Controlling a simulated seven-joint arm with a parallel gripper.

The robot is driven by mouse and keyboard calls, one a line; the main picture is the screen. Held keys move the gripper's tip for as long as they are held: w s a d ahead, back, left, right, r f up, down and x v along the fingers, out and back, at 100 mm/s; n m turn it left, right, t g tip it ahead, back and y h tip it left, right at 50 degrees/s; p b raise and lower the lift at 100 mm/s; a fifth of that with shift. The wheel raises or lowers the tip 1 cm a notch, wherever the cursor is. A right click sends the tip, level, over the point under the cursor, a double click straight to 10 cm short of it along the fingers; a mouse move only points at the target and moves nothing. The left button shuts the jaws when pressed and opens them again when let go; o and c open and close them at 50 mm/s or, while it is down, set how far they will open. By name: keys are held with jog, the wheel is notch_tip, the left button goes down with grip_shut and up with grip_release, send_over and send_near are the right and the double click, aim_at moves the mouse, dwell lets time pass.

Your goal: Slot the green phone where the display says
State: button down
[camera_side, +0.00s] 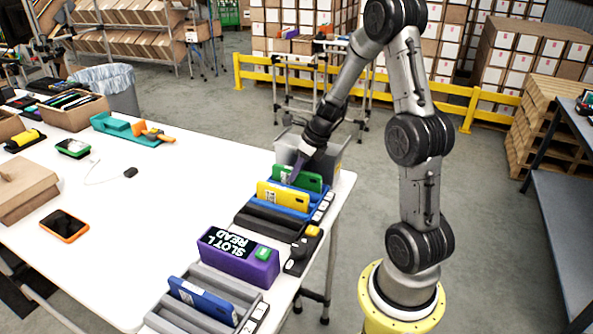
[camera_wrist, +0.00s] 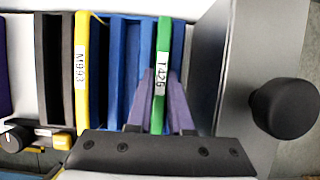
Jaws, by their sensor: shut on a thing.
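The green phone (camera_side: 309,181) stands on edge in a slot of the blue rack (camera_side: 290,209). In the wrist view the green phone (camera_wrist: 163,40) has a white label, and my gripper's purple fingers (camera_wrist: 158,122) are on both sides of it, shut on it. In the side view my gripper (camera_side: 297,172) comes down onto it from behind. The purple display box (camera_side: 237,268) has a dark screen with upturned white text that appears to say "SLOT L" and "READ". A grey slotted rack (camera_side: 213,277) holds a blue phone (camera_side: 203,300).
A yellow phone (camera_side: 282,195) stands beside the green one. A black slotted rack (camera_side: 268,223) and a knob box (camera_side: 302,250) lie between the blue rack and the display. A grey bin (camera_side: 335,157) stands behind. An orange phone (camera_side: 64,226) lies left; the table's middle is clear.

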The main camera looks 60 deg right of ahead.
dwell(0.4)
jog(key=c, duration=0.8)
grip_release()
jog(key=shift+o, duration=0.2)
jog(key=shift+f, duration=0.1)
jog(key=v, duration=1.4)
notch_tip(320, 180, up, 7)
jog(key=shift+w, duration=0.1)
